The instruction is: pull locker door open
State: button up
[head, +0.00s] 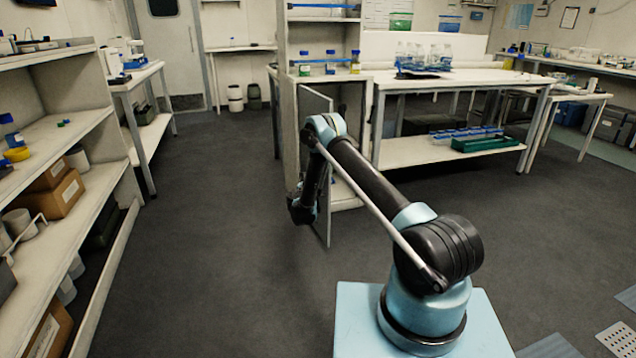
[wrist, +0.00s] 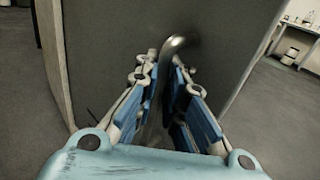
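The locker door (head: 327,200) is a pale panel standing ajar at the front of the white locker (head: 356,120). In the wrist view the door (wrist: 110,45) is a grey panel filling the upper middle. Its curved metal handle (wrist: 176,44) rises between my fingers. My gripper (wrist: 166,62) has blue-padded fingers on either side of the handle, with a visible gap between them; they look open around it rather than clamped. In the head view my gripper (head: 301,208) is at the left side of the door, partly hidden by my arm. The handle is hidden there.
Shelves with boxes (head: 62,193) stand along the left. A white bench (head: 455,80) with glassware stands right of the locker, a green tray (head: 485,143) on its lower shelf. The dark floor (head: 220,230) left of the door is clear.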

jog(key=o, duration=0.4)
jog(key=v, duration=1.2)
